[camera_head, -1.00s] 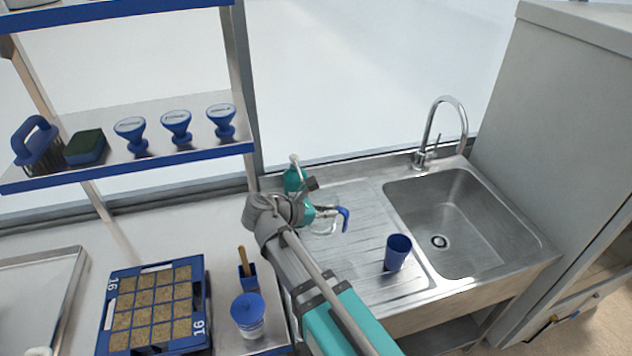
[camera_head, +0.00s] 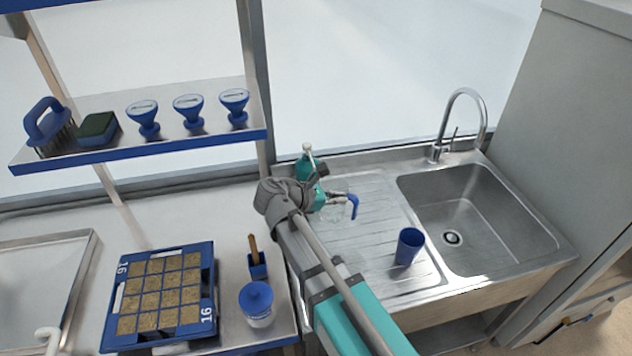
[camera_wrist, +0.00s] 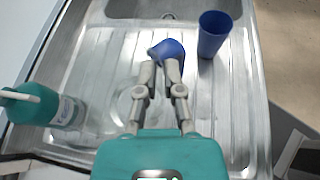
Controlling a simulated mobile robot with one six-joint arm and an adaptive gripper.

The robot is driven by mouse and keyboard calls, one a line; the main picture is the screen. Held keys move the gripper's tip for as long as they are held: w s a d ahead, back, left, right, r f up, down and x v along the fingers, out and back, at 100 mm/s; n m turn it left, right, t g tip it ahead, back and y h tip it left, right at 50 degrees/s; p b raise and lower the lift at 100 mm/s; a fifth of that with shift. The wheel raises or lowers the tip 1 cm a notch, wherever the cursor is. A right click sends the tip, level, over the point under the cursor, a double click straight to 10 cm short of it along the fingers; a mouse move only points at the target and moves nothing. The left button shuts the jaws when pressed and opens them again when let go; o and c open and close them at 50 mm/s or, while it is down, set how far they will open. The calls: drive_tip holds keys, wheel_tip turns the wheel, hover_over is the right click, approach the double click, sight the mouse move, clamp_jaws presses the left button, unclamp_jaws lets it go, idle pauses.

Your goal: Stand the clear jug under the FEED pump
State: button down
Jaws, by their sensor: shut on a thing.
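The clear jug (camera_head: 334,212) is a faint see-through outline at the sink's drainboard, with a blue handle (camera_head: 353,206). My gripper (camera_head: 345,198) is shut on the blue handle, which shows between the fingertips (camera_wrist: 160,66) in the wrist view. I cannot tell whether the jug touches the drainboard. A teal bottle with a white pump top (camera_head: 306,164) stands behind my wrist, at the drainboard's back left. It also shows at the left of the wrist view (camera_wrist: 52,108). Its label is unreadable, so I cannot tell whether it is the FEED pump.
A blue cup (camera_head: 409,246) stands on the drainboard (camera_head: 372,262) near the sink basin (camera_head: 470,225). A faucet (camera_head: 440,150) rises behind. A seed tray (camera_head: 208,258), a blue-lidded tub (camera_head: 257,305) and shelf (camera_head: 170,146) are left. The drainboard's middle is clear.

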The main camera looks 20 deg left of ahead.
drive_tip(key=shift+n, duration=0.4)
drive_tip(key=w+a+f+b, duration=0.1)
drive_tip(key=w, duration=0.1)
drive_tip(key=w+a+f+b, duration=0.1)
drive_tip(key=w+a+f, duration=0.1)
drive_tip(key=w+a+f+b, duration=0.2)
drive_tip(key=shift+m, duration=0.4)
drive_tip(key=w+a, duration=0.1)
drive_tip(key=w+a+r+p, duration=0.1)
drive_tip(key=w+a, duration=0.1)
drive_tip(key=shift+r, duration=0.2)
drive_tip(key=shift+d+f, duration=0.1)
wheel_tip(320, 180, down, 7)
drive_tip(key=b, duration=0.6)
drive_tip(key=shift+r+b, duration=0.2)
drive_tip(key=shift+b, duration=0.15)
drive_tip(key=shift+f+b, duration=0.55)
drive_tip(key=c, duration=0.7)
unclamp_jaws()
